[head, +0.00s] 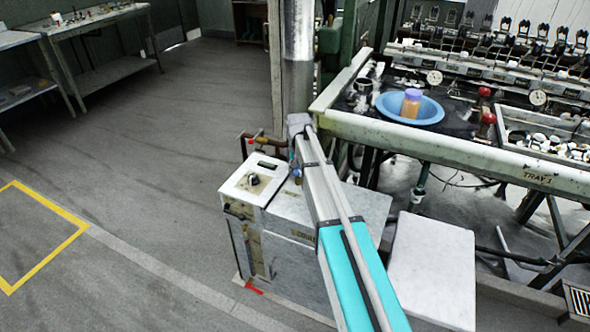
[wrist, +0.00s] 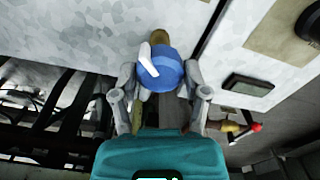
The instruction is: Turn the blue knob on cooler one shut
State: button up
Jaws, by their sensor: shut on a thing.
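The blue knob (wrist: 166,75) is in the middle of the wrist view, with a white pointer-like piece on its upper left and a brass-coloured fitting (wrist: 162,34) behind it. My gripper (wrist: 161,82) has one finger on each side of the knob and is shut on it. In the head view a small bit of blue (head: 297,172) shows beside my arm at the cooler; my gripper is hidden there behind the arm. The cooler (head: 290,212) is a pale box with partly covered lettering on its front. Its number cannot be read.
A control box with a dark dial (head: 254,181) stands at the cooler's left. A red-handled valve (wrist: 255,127) is right of my gripper. The basin bench (head: 430,137) with a blue bowl (head: 432,113) stands behind. Floor at left is clear.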

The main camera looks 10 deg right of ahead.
jog(key=m, duration=0.4)
jog(key=shift+s+m, duration=0.15)
jog(key=shift+m, duration=0.15)
jog(key=shift+a+m, duration=0.2)
jog(key=shift+m, duration=2.1)
jog(key=o, duration=1)
jog(key=shift+o, duration=0.7)
jog(key=shift+d, duration=0.1)
jog(key=shift+r, duration=0.1)
